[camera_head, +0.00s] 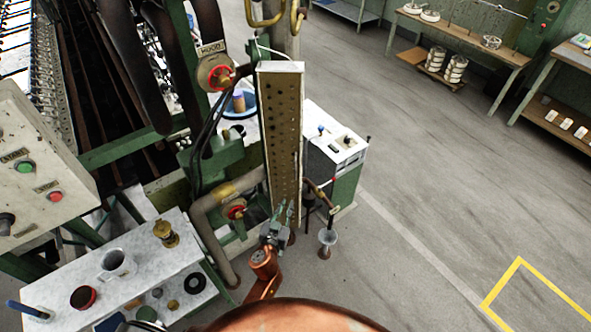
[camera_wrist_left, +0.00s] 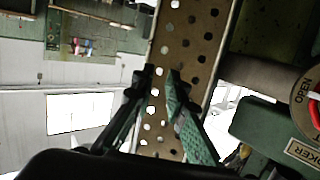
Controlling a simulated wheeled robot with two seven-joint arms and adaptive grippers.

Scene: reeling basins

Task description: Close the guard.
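The guard appears to be the tall, narrow perforated tan panel (camera_head: 283,130) with a pale top edge, standing upright at the right end of the machine. It also fills the upper middle of the left wrist view (camera_wrist_left: 189,40), tilted there. My left gripper (camera_head: 284,213) is at the panel's lower part, on the near side. In the left wrist view its two fingertips (camera_wrist_left: 161,74) stand a small gap apart, with the perforated face showing between them. Nothing is seen held. I cannot tell whether the fingers touch the panel. My right gripper is not in view.
Pipes with red-centred valves (camera_head: 235,209) lie left of the panel. A white-topped green cabinet (camera_head: 337,143) stands behind it to the right. A grey bench (camera_head: 150,262) with cups and a control box (camera_head: 38,168) are at left.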

